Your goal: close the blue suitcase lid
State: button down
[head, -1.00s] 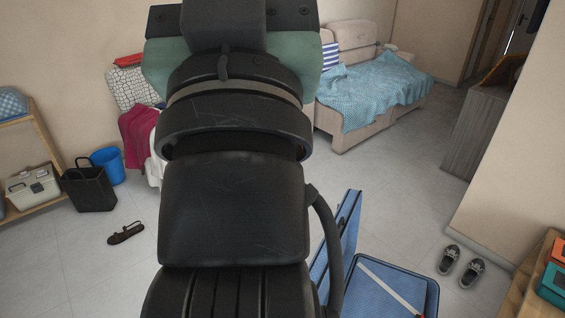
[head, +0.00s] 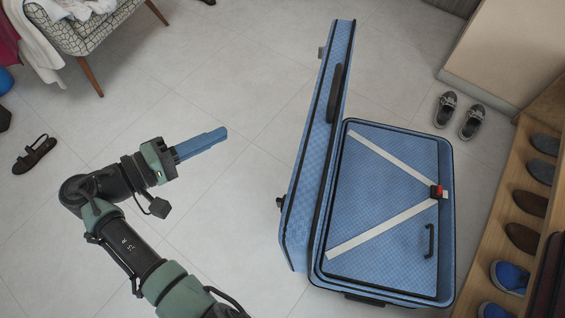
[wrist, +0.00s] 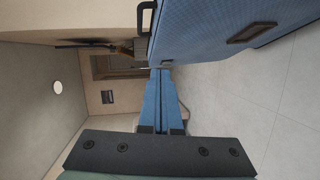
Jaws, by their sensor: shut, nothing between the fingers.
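The blue suitcase (head: 447,170) lies open on the floor. Its lid (head: 318,150) stands upright along the left side of the base. The base shows blue checked lining, two white straps (head: 385,155) meeting at a red buckle (head: 437,191), and a black handle (head: 430,241). My gripper (head: 225,132) is shut and empty, left of the lid and apart from it, pointing right. In the wrist view its blue fingers (wrist: 162,90) are together, and the lid's outer face (wrist: 215,30) fills the upper right.
A pair of sneakers (head: 458,116) stands right of the suitcase, near a wooden shoe rack (head: 480,240). One brown sandal (head: 35,155) lies at the far left. An armchair (head: 90,35) with clothes stands at the upper left. Floor between gripper and lid is clear.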

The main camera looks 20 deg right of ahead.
aim_at(324, 151)
jog(key=s+f+h+b, duration=0.2)
jog(key=s+f, duration=0.1)
jog(key=f, duration=0.1)
jog(key=d+g+h, duration=0.1)
jog(key=d, duration=1.1)
jog(key=shift+s+d+r+b, duration=0.2)
jog(key=shift+r+b, duration=0.05)
jog(key=shift+b, duration=0.05)
